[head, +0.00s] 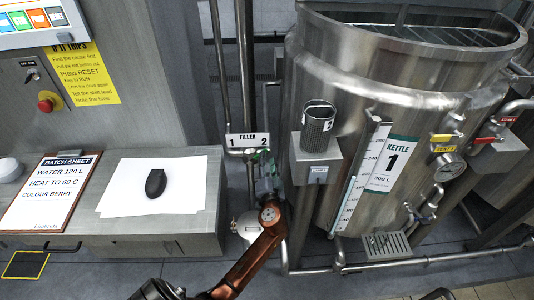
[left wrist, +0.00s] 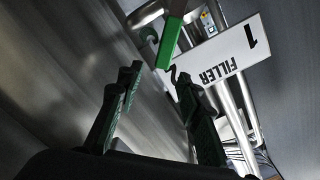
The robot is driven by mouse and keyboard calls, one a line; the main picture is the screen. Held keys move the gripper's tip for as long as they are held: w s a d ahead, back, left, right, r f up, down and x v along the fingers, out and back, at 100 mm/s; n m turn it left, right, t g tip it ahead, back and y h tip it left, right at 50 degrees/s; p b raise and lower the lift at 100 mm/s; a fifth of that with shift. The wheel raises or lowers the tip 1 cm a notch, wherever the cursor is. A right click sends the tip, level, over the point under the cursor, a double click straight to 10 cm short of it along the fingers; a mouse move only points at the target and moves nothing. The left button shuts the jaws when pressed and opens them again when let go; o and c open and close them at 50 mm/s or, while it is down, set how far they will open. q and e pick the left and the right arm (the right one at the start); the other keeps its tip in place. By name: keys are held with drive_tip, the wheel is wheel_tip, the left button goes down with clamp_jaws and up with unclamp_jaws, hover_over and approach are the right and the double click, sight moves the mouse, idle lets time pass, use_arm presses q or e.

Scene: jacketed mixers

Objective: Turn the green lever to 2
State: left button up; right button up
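The green lever (left wrist: 169,42) shows in the left wrist view, just beyond my left gripper's fingertips and beside the white FILLER sign (left wrist: 220,52). In the head view the FILLER sign (head: 247,141) has 1 at its left and 2 at its right, on the pipes left of the kettle. My left gripper (head: 266,184) is below that sign and largely hides the lever there. In the left wrist view my left gripper (left wrist: 158,76) is open, with an empty gap. The lever's end is close to the right-hand finger; contact cannot be told.
The steel kettle (head: 400,110) stands right of the sign, with a grey box (head: 315,160) carrying a dark mesh cup (head: 318,122). A grey bench (head: 150,243) at left holds a batch sheet (head: 52,190) and a black object (head: 156,183) on white paper. Pipes run near the floor.

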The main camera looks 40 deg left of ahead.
use_arm(q)
drive_tip(key=v, duration=0.6)
idle(0.4)
